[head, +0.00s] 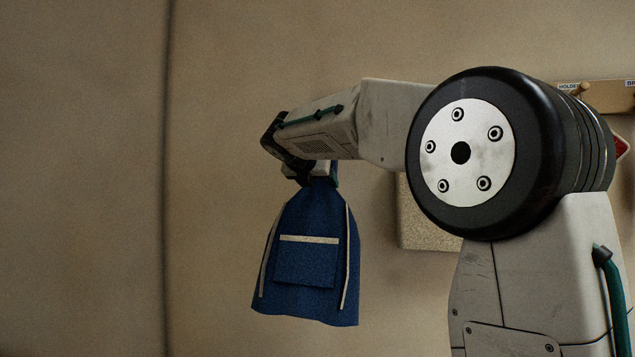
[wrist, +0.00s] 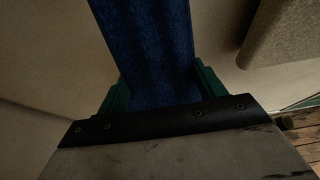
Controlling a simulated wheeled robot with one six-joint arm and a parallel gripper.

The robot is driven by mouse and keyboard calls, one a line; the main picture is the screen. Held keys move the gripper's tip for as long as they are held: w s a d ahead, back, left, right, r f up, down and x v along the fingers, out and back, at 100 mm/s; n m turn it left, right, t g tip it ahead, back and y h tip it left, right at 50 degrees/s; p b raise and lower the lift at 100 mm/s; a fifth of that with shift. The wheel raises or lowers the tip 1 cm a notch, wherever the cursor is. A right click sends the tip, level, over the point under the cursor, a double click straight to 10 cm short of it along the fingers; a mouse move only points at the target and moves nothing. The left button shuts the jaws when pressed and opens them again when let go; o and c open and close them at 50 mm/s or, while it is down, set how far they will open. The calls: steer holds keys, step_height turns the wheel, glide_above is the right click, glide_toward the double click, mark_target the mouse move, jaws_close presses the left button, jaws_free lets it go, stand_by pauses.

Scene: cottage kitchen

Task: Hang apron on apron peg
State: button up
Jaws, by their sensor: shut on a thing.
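A blue apron (head: 306,260) with a pocket and pale strings hangs down from my gripper (head: 318,180) in the head view. My gripper is shut on the top of the apron and holds it in the air in front of the plain wall. In the wrist view the blue cloth (wrist: 155,45) runs between the two green fingers of my gripper (wrist: 155,88). A wooden rail (head: 600,96) with a peg (head: 584,90) and a label reading like "HOLDER" shows at the upper right of the head view. My arm partly hides the rail, and I cannot tell which peg is the apron peg.
A pale speckled box-like block (head: 425,222) is on the wall right of the apron, partly behind my arm. It seems to show in the wrist view (wrist: 285,35) too. A red thing (head: 621,146) hangs below the rail. The wall left of the apron is bare.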

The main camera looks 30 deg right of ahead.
steer(key=shift+f, duration=0.1)
steer(key=o, duration=1.2)
steer(key=v, duration=0.7)
steer(key=shift+s+a, duration=0.2)
steer(key=shift+a, duration=0.1)
